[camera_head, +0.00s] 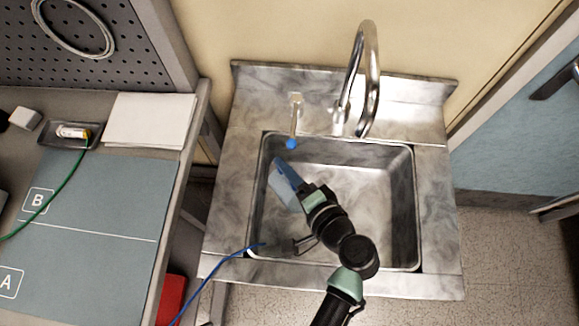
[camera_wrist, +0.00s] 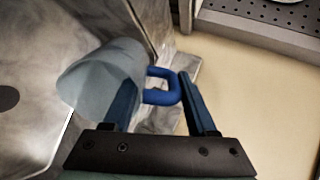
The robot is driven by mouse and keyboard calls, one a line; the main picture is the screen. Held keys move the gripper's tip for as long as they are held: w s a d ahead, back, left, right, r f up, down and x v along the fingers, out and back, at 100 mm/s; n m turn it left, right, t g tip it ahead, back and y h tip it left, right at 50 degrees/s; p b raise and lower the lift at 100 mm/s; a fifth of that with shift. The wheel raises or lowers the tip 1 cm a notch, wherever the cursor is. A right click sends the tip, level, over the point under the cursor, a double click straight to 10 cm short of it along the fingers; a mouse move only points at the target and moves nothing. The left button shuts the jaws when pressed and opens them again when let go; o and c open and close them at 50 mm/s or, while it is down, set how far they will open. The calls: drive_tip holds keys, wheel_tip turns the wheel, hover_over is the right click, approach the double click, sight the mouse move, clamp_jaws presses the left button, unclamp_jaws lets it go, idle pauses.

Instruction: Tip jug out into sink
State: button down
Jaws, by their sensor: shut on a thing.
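The jug (camera_head: 283,190) is pale blue and translucent. In the head view it is inside the left part of the steel sink (camera_head: 410,190), partly covered by my gripper (camera_head: 297,190). In the wrist view the jug body (camera_wrist: 100,78) lies tilted at the left finger, and its blue handle (camera_wrist: 162,90) is between the two fingers. My gripper (camera_wrist: 160,105) is shut on the jug at its handle. The jug's contents cannot be made out. A dark round drain (camera_wrist: 8,98) shows at the left of the wrist view.
A curved metal tap (camera_head: 368,80) stands behind the sink, and a blue-tipped lever (camera_head: 294,122) reaches over its back left edge. A blue cable (camera_head: 215,277) crosses the front left rim. A bench with a blue-grey mat (camera_head: 100,220) is at left.

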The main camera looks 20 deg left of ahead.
drive_tip(key=shift+w+a+f+g+h+p, duration=0.2)
drive_tip(key=shift+a+g+h+p, duration=0.3)
drive_tip(key=shift+p, duration=0.75)
drive_tip(key=shift+w+a+f+g+h+p, duration=0.1)
drive_tip(key=shift+w+a+g+h+p, duration=0.25)
drive_tip(key=shift+h+p, duration=0.65)
drive_tip(key=g+h+p, duration=0.1)
drive_tip(key=p, duration=0.2)
drive_tip(key=shift+f, duration=0.35)
drive_tip(key=g+h+p, duration=0.1)
drive_tip(key=f+g+h, duration=0.1)
drive_tip(key=shift+w+a+f+h+p, duration=0.3)
drive_tip(key=shift+w+a+h+p, duration=0.05)
drive_tip(key=shift+a+h+p, duration=0.05)
drive_tip(key=shift+s+d+f+g+h+p, duration=0.1)
drive_tip(key=shift+f+g+h+p, duration=0.2)
drive_tip(key=shift+g+h+p, duration=0.1)
drive_tip(key=f+g+h+b, duration=0.2)
drive_tip(key=f+h, duration=0.1)
drive_tip(key=shift+s+d+f, duration=0.1)
drive_tip(key=shift+d, duration=0.1)
wheel_tip(320, 180, up, 4)
drive_tip(key=p, duration=0.3)
drive_tip(key=shift+s+d+f, duration=0.1)
drive_tip(key=shift+d+f, duration=0.05)
drive_tip(key=shift+f, duration=0.1)
drive_tip(key=shift+r+p, duration=1)
drive_tip(key=shift+p, duration=0.1)
